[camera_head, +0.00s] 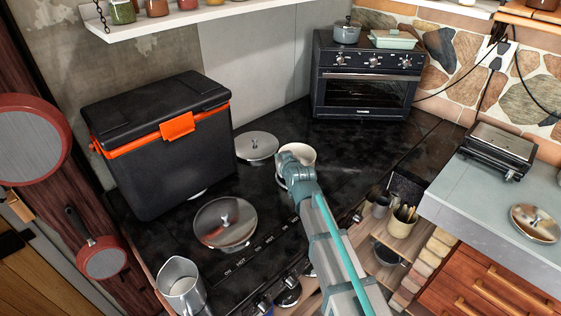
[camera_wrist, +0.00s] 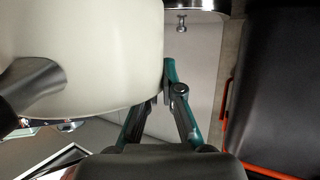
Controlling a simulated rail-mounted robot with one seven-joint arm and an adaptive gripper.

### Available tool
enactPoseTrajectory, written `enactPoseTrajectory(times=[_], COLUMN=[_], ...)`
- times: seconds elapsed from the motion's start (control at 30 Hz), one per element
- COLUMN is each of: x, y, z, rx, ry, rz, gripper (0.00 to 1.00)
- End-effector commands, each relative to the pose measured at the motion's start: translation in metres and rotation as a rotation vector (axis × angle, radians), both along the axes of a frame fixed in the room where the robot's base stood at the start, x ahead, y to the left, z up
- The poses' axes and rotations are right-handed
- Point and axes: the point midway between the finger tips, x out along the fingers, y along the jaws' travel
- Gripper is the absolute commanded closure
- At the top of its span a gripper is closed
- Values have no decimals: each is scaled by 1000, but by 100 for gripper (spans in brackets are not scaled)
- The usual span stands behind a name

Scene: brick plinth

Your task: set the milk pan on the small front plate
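The cream milk pan (camera_head: 308,153) is at the middle of the head view, over the black cooktop (camera_head: 262,198). It fills the left of the wrist view (camera_wrist: 85,60), with its dark handle and metal mount (camera_wrist: 35,88) at the far left. My gripper (camera_head: 291,160) is at the pan's near left side. In the wrist view, my gripper's teal fingers (camera_wrist: 166,85) close together at the pan's edge, apparently on its wall; the pan hides part of one finger. I cannot tell how high the pan is. My arm covers part of the cooktop's front, and the small front plate is not clearly visible.
A lidded pan (camera_head: 225,222) stands at the front left of the cooktop, and a metal lid (camera_head: 256,146) lies behind it. A metal jug (camera_head: 181,284) is at the near left corner. A black cooler (camera_head: 165,150) stands left, and an oven (camera_head: 365,80) stands behind.

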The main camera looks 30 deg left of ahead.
Motion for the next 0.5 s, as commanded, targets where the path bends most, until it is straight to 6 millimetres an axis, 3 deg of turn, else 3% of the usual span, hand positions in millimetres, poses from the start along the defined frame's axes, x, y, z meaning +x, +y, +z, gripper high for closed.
enactPoseTrajectory(times=[0.23, 0.5], x=[-1, -1], y=[-1, -1], z=[-19, -21], rx=[0, 1], ry=[-2, -2], rz=[0, 0], gripper=[100, 100])
